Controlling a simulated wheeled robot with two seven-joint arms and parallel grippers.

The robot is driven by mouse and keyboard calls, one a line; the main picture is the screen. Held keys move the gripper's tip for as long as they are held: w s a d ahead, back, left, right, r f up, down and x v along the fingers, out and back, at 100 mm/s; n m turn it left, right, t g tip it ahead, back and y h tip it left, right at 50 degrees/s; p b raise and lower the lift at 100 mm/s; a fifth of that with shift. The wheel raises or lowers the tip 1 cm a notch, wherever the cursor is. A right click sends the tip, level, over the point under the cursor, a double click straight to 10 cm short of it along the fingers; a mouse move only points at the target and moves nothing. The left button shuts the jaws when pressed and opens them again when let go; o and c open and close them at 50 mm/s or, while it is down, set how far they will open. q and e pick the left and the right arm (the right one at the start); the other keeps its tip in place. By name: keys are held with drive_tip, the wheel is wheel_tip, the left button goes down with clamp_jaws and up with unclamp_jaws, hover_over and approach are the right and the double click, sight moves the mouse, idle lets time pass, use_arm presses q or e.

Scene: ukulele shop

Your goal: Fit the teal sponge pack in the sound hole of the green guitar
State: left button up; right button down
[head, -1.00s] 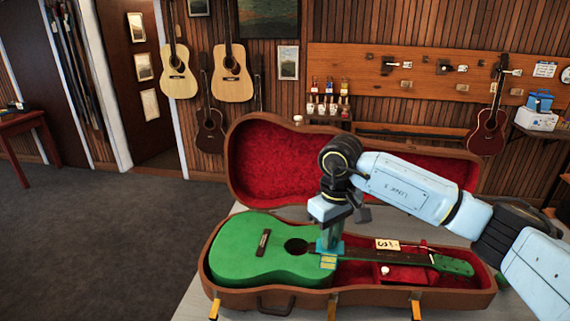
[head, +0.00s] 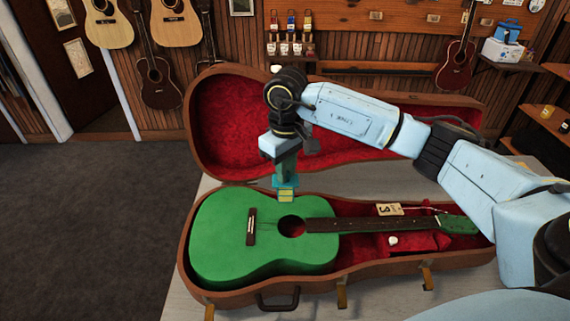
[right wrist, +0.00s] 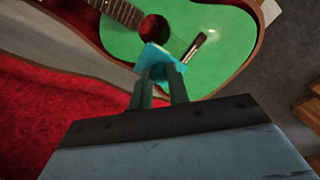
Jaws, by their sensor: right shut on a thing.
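The green guitar (head: 215,235) lies face up in an open brown case, its neck to the right. Its dark round sound hole (head: 291,226) is uncovered in the head view. My right gripper (head: 285,177) is shut on the teal sponge pack (head: 286,187), which has a yellow patch at its lower end. In the head view the pack appears just beyond the hole, by the guitar's far edge, apparently above the body. In the right wrist view the teal pack (right wrist: 155,58) sits between the fingertips and overlaps part of the sound hole (right wrist: 153,29). My left gripper is not in view.
The red-lined case lid (head: 225,125) stands open behind the guitar. A small tag (head: 390,209) and a white item (head: 393,240) lie by the neck. The case rests on a pale table (head: 385,300). Guitars hang on the back wall.

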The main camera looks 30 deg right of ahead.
sight(286, 201)
drive_tip(key=shift+f, duration=0.7)
drive_tip(key=shift+f+b, duration=0.2)
drive_tip(key=shift+b, duration=0.15)
drive_tip(key=shift+w+f+b, duration=0.1)
drive_tip(key=shift+f+b, duration=0.35)
drive_tip(key=shift+f, duration=0.6)
drive_tip(key=shift+f+b, duration=0.75)
drive_tip(key=shift+f, duration=1.15)
use_arm(q)
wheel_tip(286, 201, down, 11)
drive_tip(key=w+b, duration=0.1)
drive_tip(key=b, duration=0.7)
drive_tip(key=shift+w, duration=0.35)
use_arm(e)
drive_tip(key=shift+f, duration=4.15)
drive_tip(key=c, duration=0.8)
unclamp_jaws()
drive_tip(key=shift+o, duration=0.2)
drive_tip(key=shift+r, duration=0.1)
